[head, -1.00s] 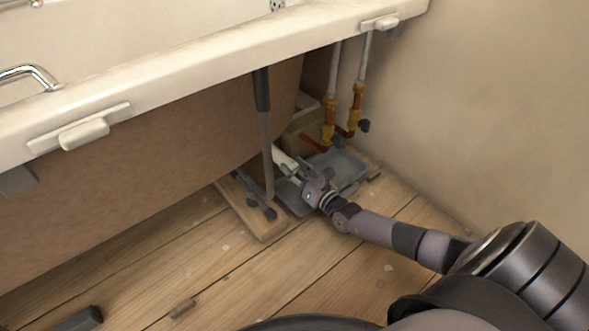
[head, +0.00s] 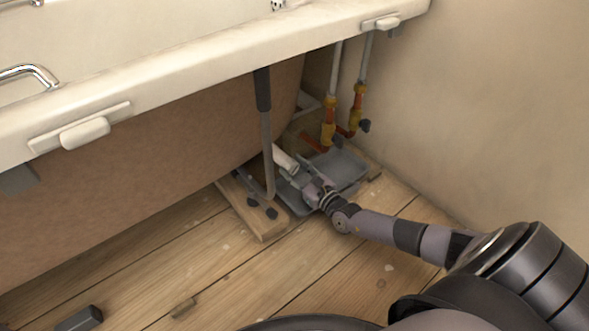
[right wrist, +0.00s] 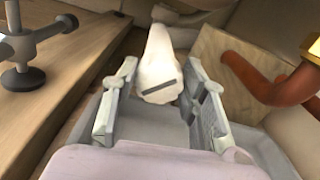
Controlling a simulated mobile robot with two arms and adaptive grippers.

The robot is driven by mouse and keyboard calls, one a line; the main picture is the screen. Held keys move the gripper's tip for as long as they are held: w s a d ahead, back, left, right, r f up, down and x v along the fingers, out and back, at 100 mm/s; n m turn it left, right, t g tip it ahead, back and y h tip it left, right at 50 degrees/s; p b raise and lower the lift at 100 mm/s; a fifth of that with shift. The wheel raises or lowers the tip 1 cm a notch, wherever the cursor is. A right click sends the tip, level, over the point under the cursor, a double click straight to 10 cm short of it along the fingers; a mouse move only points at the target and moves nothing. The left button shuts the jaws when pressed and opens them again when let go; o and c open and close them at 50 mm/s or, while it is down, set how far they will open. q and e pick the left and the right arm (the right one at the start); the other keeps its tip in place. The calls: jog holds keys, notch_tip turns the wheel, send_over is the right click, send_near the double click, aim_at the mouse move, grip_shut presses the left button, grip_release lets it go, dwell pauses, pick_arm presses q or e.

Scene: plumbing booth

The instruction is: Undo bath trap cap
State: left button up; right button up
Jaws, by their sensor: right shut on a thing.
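The white bath trap piece (head: 285,158) shows under the bath, low at its right end. In the right wrist view its rounded white end, the cap (right wrist: 160,75), has a dark slot-like bar across it. My right gripper (head: 300,174) reaches in low over a grey tray (head: 346,166). The far side of the trap is hidden. My left gripper is not in view.
The bath rim (head: 210,85) overhangs from above. A bath leg (head: 267,150) stands on a wooden board (head: 262,228) left of the gripper. Copper pipes with brass valves (head: 329,133) rise at the right. A dark block (head: 80,319) lies on the otherwise mostly clear floorboards.

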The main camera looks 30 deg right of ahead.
jog(key=o, duration=1.2)
jog(key=shift+c, duration=0.2)
jog(key=shift+s, duration=0.1)
jog(key=s, duration=0.8)
jog(key=s+d, duration=0.1)
jog(key=s, duration=0.2)
jog(key=shift+s, duration=0.4)
